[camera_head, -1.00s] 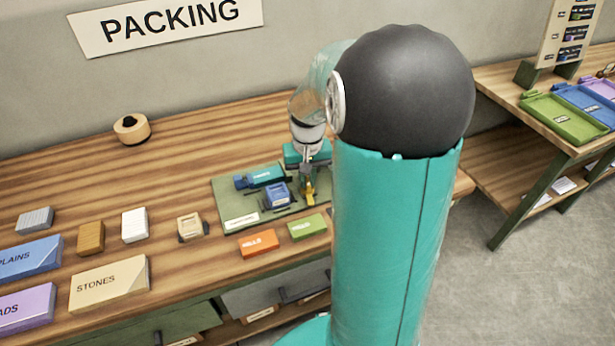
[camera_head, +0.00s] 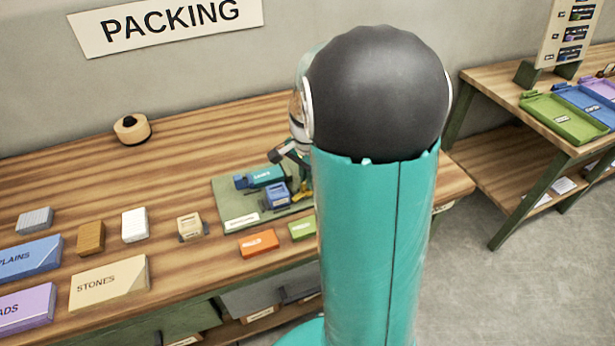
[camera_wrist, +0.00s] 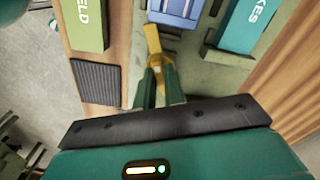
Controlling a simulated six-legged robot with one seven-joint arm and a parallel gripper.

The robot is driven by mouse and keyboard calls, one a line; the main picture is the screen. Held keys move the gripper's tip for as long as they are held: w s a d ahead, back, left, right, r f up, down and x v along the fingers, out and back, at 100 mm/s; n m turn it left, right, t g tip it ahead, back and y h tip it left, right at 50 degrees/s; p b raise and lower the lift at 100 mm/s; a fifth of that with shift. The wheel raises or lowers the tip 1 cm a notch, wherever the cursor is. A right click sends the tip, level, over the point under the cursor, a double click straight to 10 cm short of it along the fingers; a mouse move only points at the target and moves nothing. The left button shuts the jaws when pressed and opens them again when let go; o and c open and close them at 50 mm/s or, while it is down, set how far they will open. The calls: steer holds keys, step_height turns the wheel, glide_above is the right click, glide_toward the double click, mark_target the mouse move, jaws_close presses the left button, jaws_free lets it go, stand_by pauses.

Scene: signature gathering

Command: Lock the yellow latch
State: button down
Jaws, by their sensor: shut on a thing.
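The yellow latch (camera_wrist: 153,42) is in the upper middle of the wrist view, a narrow yellow bar beside a blue block (camera_wrist: 178,10). My gripper (camera_wrist: 159,75) has its two green fingers closed around the near end of the latch. In the head view, the blue block (camera_head: 277,196) sits on the green board (camera_head: 238,211) beside a teal block (camera_head: 262,177). Whether the latch is locked I cannot tell.
A green block (camera_wrist: 82,22) and a dark ribbed pad (camera_wrist: 97,83) lie left of my fingers in the wrist view. An orange block (camera_head: 258,243) lies in front of the board. Labelled blocks, such as the stones block (camera_head: 110,283), stand at the left of the wooden bench.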

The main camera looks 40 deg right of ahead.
steer(key=m, duration=0.4)
steer(key=shift+m, duration=0.4)
stand_by(0.4)
steer(key=c, duration=1.5)
jaws_free()
step_height(320, 180, up, 14)
steer(key=shift+f, duration=0.1)
